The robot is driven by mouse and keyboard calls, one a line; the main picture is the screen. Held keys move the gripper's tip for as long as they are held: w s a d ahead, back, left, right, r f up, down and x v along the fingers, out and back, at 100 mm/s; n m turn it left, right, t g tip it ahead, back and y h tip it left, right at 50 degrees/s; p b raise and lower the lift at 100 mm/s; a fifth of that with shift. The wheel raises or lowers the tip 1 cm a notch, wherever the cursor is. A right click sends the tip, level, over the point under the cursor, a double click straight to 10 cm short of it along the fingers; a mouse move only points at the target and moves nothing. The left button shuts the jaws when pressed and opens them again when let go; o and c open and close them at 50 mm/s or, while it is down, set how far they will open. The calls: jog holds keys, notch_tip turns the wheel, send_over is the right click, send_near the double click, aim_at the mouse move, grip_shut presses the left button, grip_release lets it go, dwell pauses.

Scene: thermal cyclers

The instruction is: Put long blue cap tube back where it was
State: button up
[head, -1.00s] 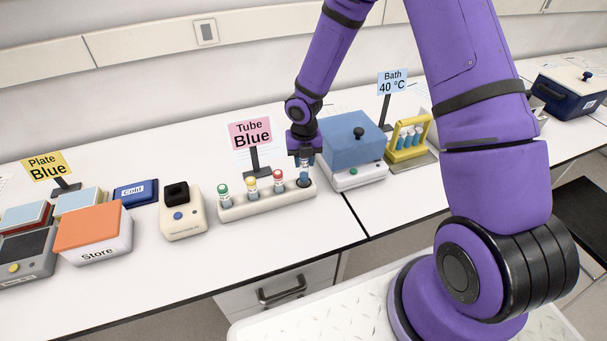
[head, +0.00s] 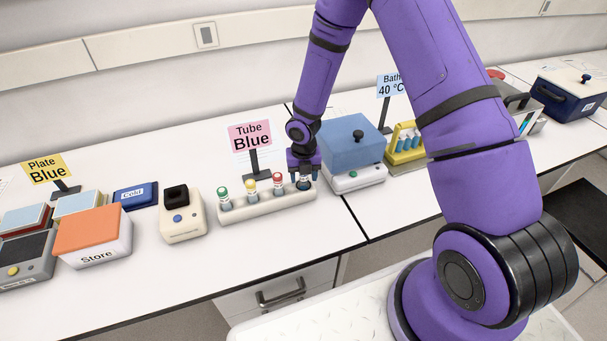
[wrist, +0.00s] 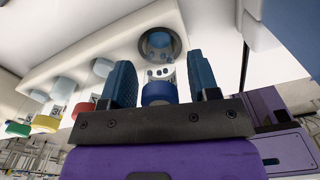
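The long blue cap tube (wrist: 158,92) stands at the right-end hole of the white tube rack (head: 240,212), its lower part apparently in the hole. In the wrist view its blue cap lies between the two dark blue fingers of my gripper (wrist: 164,82), with a visible gap on each side. My gripper (head: 304,167) is open around the cap, above the rack's right end. In the head view the gripper hides most of the cap, and the tube (head: 304,184) shows just below it. How deep the tube sits is hard to tell.
Tubes with green (head: 223,191), yellow (head: 251,186) and red (head: 278,178) caps stand in the rack to the left. A pink "Tube Blue" sign (head: 250,137) stands behind it. Bench is clear in front.

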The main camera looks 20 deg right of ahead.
notch_tip(320, 180, up, 12)
jog(key=shift+r, duration=0.25)
jog(key=s+d+r+m+t+h, duration=0.1)
jog(key=s+d+r+m, duration=0.1)
jog(key=s+r+m, duration=0.35)
jog(key=s+d+r+m+t, duration=0.1)
jog(key=s+d+r+m, duration=0.1)
jog(key=r+m, duration=0.6)
jog(key=s+d+r+m+h, duration=0.1)
jog(key=s+d+r+m, duration=0.2)
jog(key=r, duration=0.7)
jog(key=s+r+m+t+y, duration=0.1)
jog(key=s+r+m, duration=0.4)
jog(key=s+m, duration=0.3)
jog(key=s+r+m+t+y, duration=0.1)
jog(key=s+r+m, duration=0.3)
jog(key=s+m, duration=0.5)
jog(key=shift+s+r+t, duration=0.4)
jog(key=shift+s+t, duration=0.2)
jog(key=shift+s, duration=0.3)
